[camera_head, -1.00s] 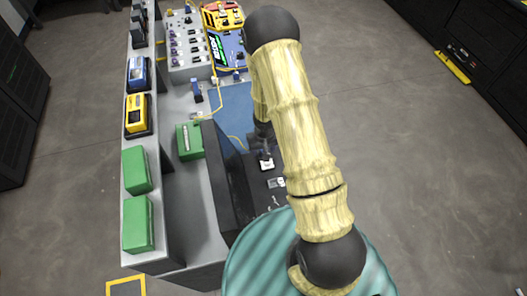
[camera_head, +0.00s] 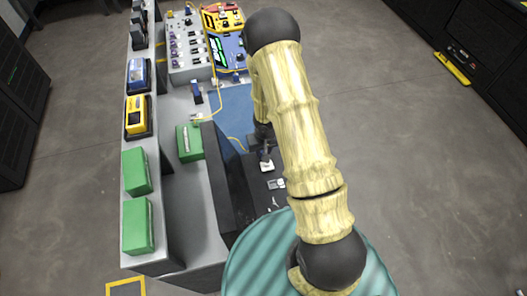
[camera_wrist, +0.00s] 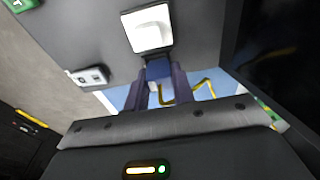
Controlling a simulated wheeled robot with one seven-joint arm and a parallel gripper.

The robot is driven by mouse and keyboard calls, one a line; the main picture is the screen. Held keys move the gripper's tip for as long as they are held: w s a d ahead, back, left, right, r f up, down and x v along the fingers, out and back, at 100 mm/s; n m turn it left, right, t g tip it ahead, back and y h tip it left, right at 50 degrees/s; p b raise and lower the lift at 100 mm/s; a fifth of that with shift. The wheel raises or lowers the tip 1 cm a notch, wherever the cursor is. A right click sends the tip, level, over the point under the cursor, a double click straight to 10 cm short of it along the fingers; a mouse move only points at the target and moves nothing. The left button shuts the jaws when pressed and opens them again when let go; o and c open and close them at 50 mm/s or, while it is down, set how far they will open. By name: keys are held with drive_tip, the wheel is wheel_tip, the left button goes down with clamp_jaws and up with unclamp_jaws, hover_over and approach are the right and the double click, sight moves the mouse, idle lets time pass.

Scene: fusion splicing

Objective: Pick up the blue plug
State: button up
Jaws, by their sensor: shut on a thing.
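The blue plug (camera_wrist: 158,70) is between the two fingers of my gripper (camera_wrist: 158,84) in the wrist view. The fingers are shut on its sides. The plug's far end is close to a white square piece (camera_wrist: 148,30) on a grey surface; I cannot tell whether they touch. In the head view my gripper (camera_head: 265,155) is low over the dark right part of the bench, just above the white square piece (camera_head: 266,167). The plug is too small and covered to make out there.
A small light fitting (camera_wrist: 89,76) lies beside the white piece. A yellow cable (camera_wrist: 190,90) runs over the blue mat (camera_head: 232,105). A black panel (camera_head: 228,175) stands close left of my gripper. A green box (camera_head: 189,143) and a blue upright item (camera_head: 197,92) stand farther left.

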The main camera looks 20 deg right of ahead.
wheel_tip(320, 180, up, 10)
drive_tip(key=shift+p, duration=0.65)
drive_tip(key=shift+o, duration=0.9)
drive_tip(key=shift+c, duration=0.9)
drive_tip(key=shift+f, duration=0.1)
